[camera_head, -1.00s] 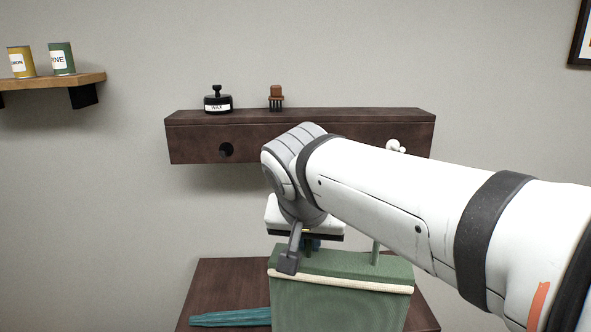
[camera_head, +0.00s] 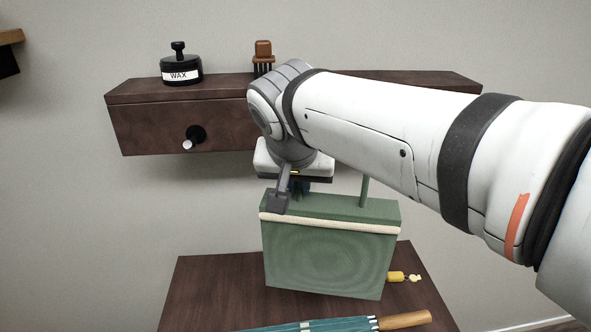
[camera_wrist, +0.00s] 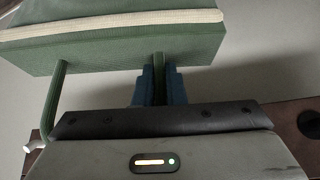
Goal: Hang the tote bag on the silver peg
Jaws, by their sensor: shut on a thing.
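The green tote bag (camera_head: 330,255) with a cream band hangs upright below my gripper (camera_head: 300,187), in front of the wall rack and over the bench. My gripper's blue fingers are shut on one green strap, which also shows in the wrist view (camera_wrist: 159,75). Another part of the strap (camera_head: 364,190) rises at the right. A peg with a dark round base and a pale silvery tip (camera_head: 188,144) sticks out of the rack front (camera_head: 150,128), left of my gripper and higher than the bag. My arm hides the rack's right part. Whether the bag touches the bench is unclear.
A black wax tin (camera_head: 181,70) and a brown brush (camera_head: 263,58) stand on the rack. On the bench (camera_head: 210,285) lie a teal umbrella (camera_head: 325,325) and a small yellow object (camera_head: 396,277). A pale knob (camera_wrist: 32,146) shows in the wrist view.

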